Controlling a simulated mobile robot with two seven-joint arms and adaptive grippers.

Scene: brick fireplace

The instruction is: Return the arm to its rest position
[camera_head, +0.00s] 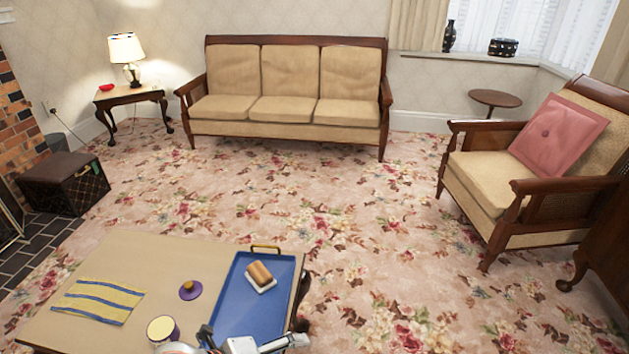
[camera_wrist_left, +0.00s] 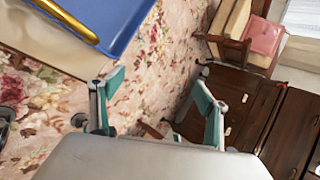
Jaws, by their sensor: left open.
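My left gripper is open and empty in the left wrist view (camera_wrist_left: 158,84), its two teal-padded fingers spread apart with only floor and furniture behind them. In the head view, parts of my arm show at the bottom edge, by the near end of a blue tray (camera_head: 230,312); its fingers are hard to make out there. The tray also shows at the top left of the left wrist view (camera_wrist_left: 122,22), with its brass handle. My right gripper cannot be made out.
An armchair (camera_head: 480,180) stands right; open carpet (camera_head: 330,220) lies beyond the table.

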